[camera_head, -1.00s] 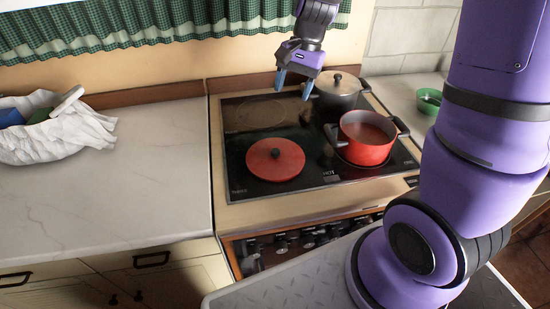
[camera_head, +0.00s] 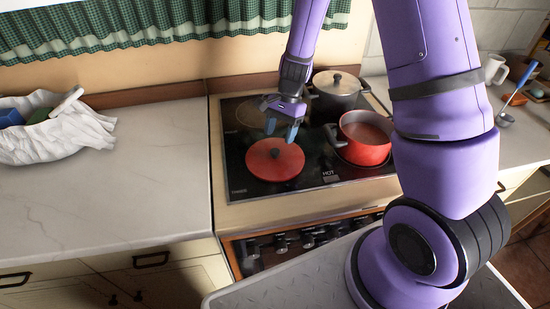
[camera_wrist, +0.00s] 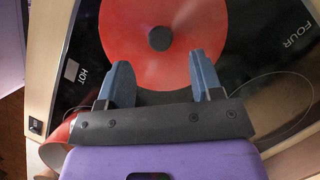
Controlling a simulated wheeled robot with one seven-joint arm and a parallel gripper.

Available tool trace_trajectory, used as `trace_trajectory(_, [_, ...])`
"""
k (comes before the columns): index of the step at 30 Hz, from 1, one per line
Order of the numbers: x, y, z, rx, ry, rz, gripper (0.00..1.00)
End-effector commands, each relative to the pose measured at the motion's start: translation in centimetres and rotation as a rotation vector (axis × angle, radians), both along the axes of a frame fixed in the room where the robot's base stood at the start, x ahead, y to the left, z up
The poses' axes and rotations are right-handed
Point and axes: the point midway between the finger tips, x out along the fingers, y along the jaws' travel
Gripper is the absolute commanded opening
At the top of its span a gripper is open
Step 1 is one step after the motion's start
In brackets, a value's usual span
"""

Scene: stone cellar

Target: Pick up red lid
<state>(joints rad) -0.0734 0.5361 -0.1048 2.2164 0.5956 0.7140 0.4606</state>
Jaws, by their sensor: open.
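The red lid (camera_head: 274,161) is a flat round disc with a dark knob, lying on the front left of the black cooktop. In the wrist view the lid (camera_wrist: 185,65) fills the upper middle, its dark knob (camera_wrist: 160,38) lying beyond the fingertips and between their lines. My gripper (camera_head: 281,131) is open and empty, pointing down just above the back part of the lid. In the wrist view my gripper (camera_wrist: 157,68) shows two blue-grey fingers spread apart, with nothing between them.
A red pot (camera_head: 364,138) without a lid stands right of the red lid, close to my gripper. A dark lidded pot (camera_head: 336,95) stands behind it. The counter (camera_head: 110,190) to the left is mostly clear, with a white cloth bundle (camera_head: 60,135) at its back.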

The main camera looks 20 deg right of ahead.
Motion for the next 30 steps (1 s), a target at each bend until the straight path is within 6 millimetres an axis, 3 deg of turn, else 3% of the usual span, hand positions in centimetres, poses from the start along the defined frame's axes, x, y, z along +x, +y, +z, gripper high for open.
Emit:
trace_trajectory(13, [-1.0,1.6,-4.4,0.001,0.001,-0.001,0.60])
trace_trajectory(23, [-1.1,1.8,-5.0,0.000,-0.001,0.000,0.60])
trace_trajectory(30, [-1.1,1.8,-5.0,0.000,-0.001,0.000,0.07])
